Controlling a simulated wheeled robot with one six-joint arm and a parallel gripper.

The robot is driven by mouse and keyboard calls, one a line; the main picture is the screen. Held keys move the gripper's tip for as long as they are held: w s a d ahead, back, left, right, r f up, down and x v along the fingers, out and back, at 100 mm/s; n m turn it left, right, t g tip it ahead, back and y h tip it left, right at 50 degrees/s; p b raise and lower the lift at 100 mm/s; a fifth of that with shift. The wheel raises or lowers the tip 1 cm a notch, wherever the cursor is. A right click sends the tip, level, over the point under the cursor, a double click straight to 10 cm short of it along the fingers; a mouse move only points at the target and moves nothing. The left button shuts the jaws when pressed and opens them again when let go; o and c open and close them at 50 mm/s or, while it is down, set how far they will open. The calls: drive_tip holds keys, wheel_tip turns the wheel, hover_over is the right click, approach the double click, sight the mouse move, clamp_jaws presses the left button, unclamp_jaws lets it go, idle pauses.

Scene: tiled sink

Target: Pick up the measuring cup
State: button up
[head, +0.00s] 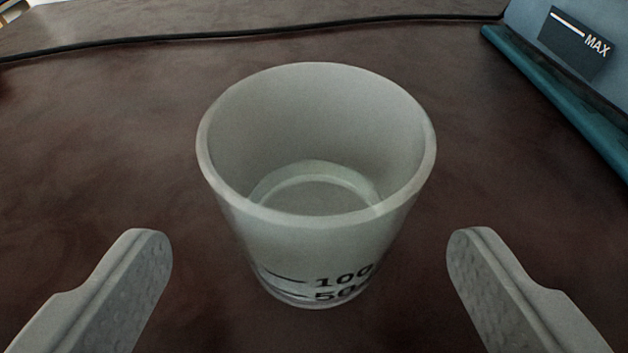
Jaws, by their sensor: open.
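The measuring cup (300,235) is whitish and translucent, with dark marks reading 100 and 50 on its near side. It stands upright on a dark brown surface in the middle of the head view, and its open rim faces up toward me. It looks empty inside. My gripper (309,250) is open, with one grey fingertip low on the left and the other low on the right. The cup lies between and a little beyond the fingertips, with a visible gap on both sides. Neither finger appears to touch it.
The brown surface (110,130) is clear around the cup. A black cable (250,33) runs across the back. At the top right stands a blue-teal object (560,95) with a dark label reading MAX. Something pale is cut off at the top left corner.

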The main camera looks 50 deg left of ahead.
sight(315, 159)
drive_tip(key=shift+x, duration=2.75)
drive_tip(key=shift+d, duration=0.1)
drive_tip(key=c, duration=1.2)
drive_tip(key=shift+o, duration=0.2)
drive_tip(key=shift+r, duration=0.25)
wheel_tip(315, 159, up, 9)
drive_tip(key=shift+r, duration=0.2)
